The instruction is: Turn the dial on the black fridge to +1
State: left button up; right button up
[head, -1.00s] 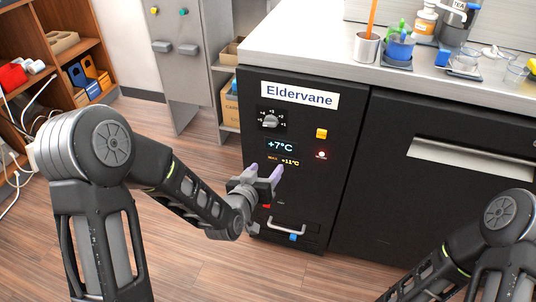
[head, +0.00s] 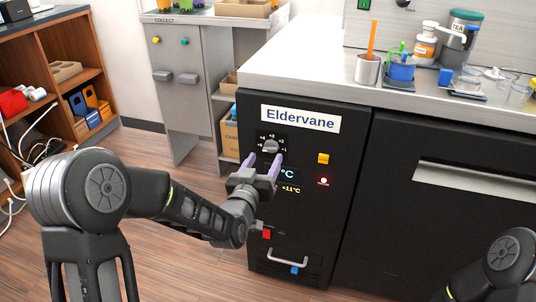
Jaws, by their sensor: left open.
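The black fridge (head: 335,215) has an "Eldervane" label (head: 300,118) near its top. Its grey dial (head: 270,146) sits below the label, with small white numbers around it; the exact setting is too small to tell. My left gripper (head: 262,162) is open, its two purple fingertips pointing up just below the dial, one toward each side. Whether they touch the fridge face I cannot tell. The gripper partly hides the blue temperature display (head: 287,174). My right arm shows at the lower right, but its gripper is out of view.
A yellow button (head: 323,158) and a lit red light (head: 323,181) are right of the dial. A metal handle (head: 288,258) and a red switch (head: 267,234) are lower down. The counter (head: 300,65) above holds cups and jars. A wooden shelf (head: 92,75) stands left.

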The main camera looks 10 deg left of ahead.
aim_at(269, 151)
pick_arm(q)
jog(key=shift+w+d, duration=0.15)
jog(key=shift+w, duration=1.75)
grip_shut()
